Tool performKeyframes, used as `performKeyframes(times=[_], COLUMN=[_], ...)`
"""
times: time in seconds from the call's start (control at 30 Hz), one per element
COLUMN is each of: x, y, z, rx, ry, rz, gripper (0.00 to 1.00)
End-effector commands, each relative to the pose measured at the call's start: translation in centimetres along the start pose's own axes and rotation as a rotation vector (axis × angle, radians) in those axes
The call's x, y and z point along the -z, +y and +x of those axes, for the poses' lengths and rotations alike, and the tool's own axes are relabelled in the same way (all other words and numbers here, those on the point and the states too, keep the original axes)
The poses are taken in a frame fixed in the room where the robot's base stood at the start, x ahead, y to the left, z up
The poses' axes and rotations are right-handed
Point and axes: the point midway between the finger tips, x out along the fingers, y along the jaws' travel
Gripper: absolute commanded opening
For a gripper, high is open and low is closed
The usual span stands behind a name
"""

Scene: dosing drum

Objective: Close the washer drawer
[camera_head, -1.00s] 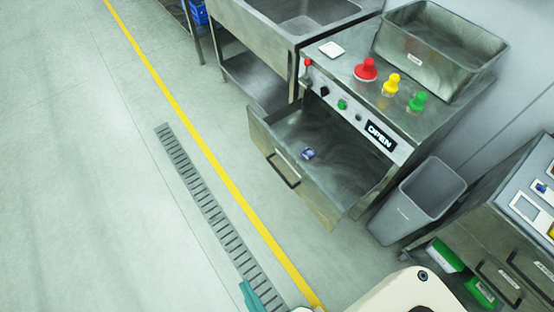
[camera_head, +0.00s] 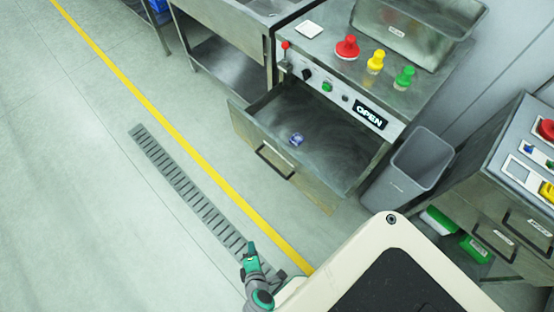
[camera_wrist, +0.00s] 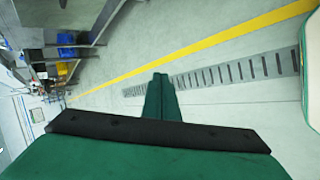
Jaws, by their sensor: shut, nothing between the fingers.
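The washer drawer (camera_head: 262,158) is pulled out from the metal washer cabinet (camera_head: 405,130), with a dark bar handle on its front. A small blue and white object (camera_head: 296,139) lies inside on the drawer floor. The cabinet's display reads OPEN. My gripper (camera_head: 249,247) is green, at the bottom of the head view, over the floor drain and well in front of the drawer, touching nothing. In the wrist view my gripper's fingers (camera_wrist: 160,82) are together and empty, over bare floor. The drawer does not clearly show in the wrist view.
A grey bin (camera_head: 408,165) stands right of the washer. A sink unit (camera_head: 225,60) adjoins it on the left. Red, yellow and green knobs and a metal basin (camera_head: 420,30) are on top. A second cabinet (camera_head: 500,190) is at right. The floor (camera_head: 90,200) is clear.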

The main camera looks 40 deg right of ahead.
Motion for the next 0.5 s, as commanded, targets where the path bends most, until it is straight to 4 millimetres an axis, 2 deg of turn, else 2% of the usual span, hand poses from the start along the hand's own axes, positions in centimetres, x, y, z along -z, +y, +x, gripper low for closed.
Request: performKeyframes(times=[0.03, 0.13, 0.2, 0.33, 0.5], x=[-0.3, -1.6, -2.5, -3.9, -4.7], y=[0.6, 1.8, 3.4, 7.3, 13.7], z=[1.9, 4.8, 6.5, 8.4, 8.6], rx=[-0.001, 0.012, 0.022, 0.047, 0.097], ry=[-0.062, -0.211, -0.32, -0.536, -0.831], rz=[-0.09, -0.282, -0.409, -0.62, -0.831], gripper=[0.0, 0.0, 0.0, 0.0, 0.0])
